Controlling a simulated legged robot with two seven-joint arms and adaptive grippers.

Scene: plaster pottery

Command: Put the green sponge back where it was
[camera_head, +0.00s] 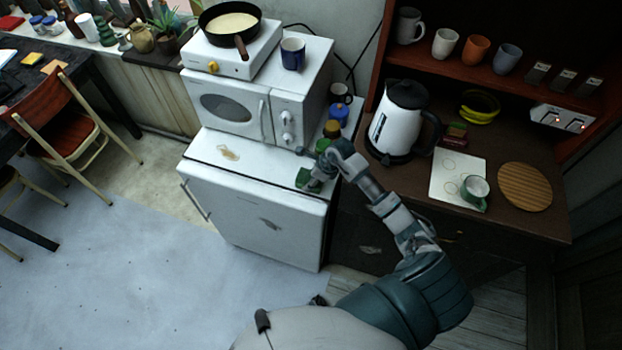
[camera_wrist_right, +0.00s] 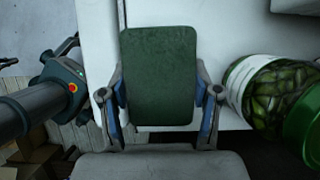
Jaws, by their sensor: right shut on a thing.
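The green sponge (camera_head: 303,177) is held in my right gripper (camera_head: 318,178) at the front right part of the white fridge top (camera_head: 262,165). In the right wrist view the sponge (camera_wrist_right: 158,75) is a dark green rounded block, upright between the two fingers of the right gripper (camera_wrist_right: 161,98), which is shut on it. I cannot tell whether the sponge touches the fridge top. What looks like part of my left arm and gripper (camera_wrist_right: 68,85) shows at the left of the wrist view; its jaws are unclear.
A glass jar of green pickles (camera_wrist_right: 265,90) lies close right of the sponge in the wrist view. A white microwave (camera_head: 235,105) stands behind on the fridge. A white kettle (camera_head: 393,130) and green cup (camera_head: 474,192) stand on the brown counter.

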